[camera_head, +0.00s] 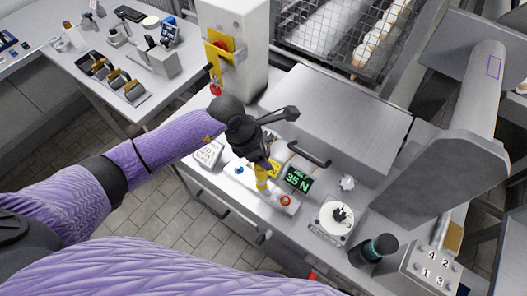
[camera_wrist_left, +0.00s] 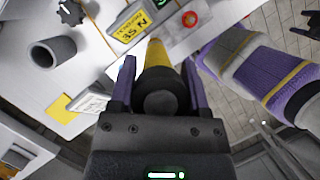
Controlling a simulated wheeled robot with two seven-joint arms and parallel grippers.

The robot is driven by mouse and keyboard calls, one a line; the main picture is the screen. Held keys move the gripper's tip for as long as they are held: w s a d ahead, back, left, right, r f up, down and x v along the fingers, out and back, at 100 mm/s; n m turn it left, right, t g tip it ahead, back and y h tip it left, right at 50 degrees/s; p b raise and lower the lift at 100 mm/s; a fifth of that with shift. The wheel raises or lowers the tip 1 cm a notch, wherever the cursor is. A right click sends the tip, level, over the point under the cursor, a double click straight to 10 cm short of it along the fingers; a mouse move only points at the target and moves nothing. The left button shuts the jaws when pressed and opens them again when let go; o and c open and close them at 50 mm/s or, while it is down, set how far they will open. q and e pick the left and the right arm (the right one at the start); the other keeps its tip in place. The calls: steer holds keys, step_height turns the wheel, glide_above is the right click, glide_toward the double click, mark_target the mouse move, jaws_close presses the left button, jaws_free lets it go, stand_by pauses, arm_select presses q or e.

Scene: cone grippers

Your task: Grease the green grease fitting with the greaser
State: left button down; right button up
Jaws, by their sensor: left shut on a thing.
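My left gripper (camera_head: 262,163) reaches over the workbench from the left, pointing down. In the left wrist view its two fingers (camera_wrist_left: 157,88) are shut on the greaser (camera_wrist_left: 158,56), a yellow cylinder with a dark round end. The greaser's yellow part also shows below the gripper in the head view (camera_head: 262,182), above the bench panel near the display. I cannot make out the green grease fitting in either view; the gripper and greaser cover part of the panel. My right gripper is not in view.
A green-lit display (camera_head: 298,179) and a red button (camera_head: 286,201) sit beside the greaser. A white dial (camera_head: 338,216), a dark cup (camera_head: 373,250) and a numbered box (camera_head: 428,272) stand to the right. A large metal cover (camera_head: 338,110) lies behind; a white post (camera_head: 240,55) stands at its left.

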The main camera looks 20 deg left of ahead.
mark_target(268, 147)
arm_select(q)
steer(key=shift+r, duration=0.15)
stand_by(0.4)
steer(key=shift+r, duration=0.2)
step_height(268, 147, up, 2)
steer(key=shift+r+p, duration=0.15)
steer(key=shift+p, duration=1)
step_height(268, 147, up, 2)
steer(key=shift+p, duration=0.9)
steer(key=shift+r+p, duration=0.5)
steer(key=shift+r, duration=0.15)
